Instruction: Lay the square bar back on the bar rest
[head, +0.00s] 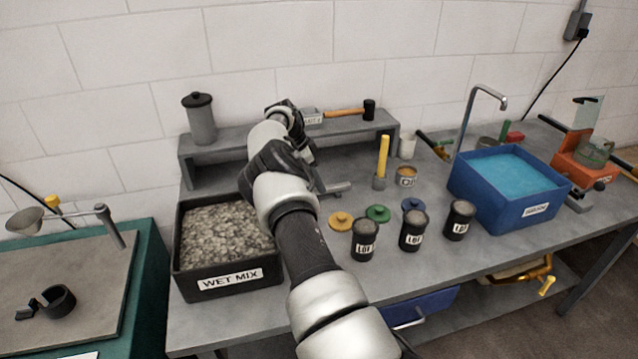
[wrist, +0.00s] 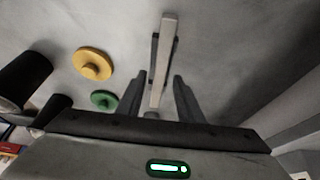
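The square bar (wrist: 166,52) is a long light-grey bar in the wrist view, running up the picture between and beyond the fingers. A darker grey piece (wrist: 153,52) shows along its left side, perhaps the bar rest; I cannot tell whether the bar lies on it. In the head view, a grey bar-like piece (head: 335,188) shows just right of my arm, low over the table. My gripper (wrist: 159,76) is open, with one finger on each side of the bar and a visible gap at both.
A black WET MIX tub (head: 228,284) stands left of my arm. Yellow (head: 341,221) and green (head: 378,213) lids and several black LGT pots (head: 363,240) lie to the right. A grey shelf (head: 225,148) runs behind. A blue water tub (head: 510,185) stands farther right.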

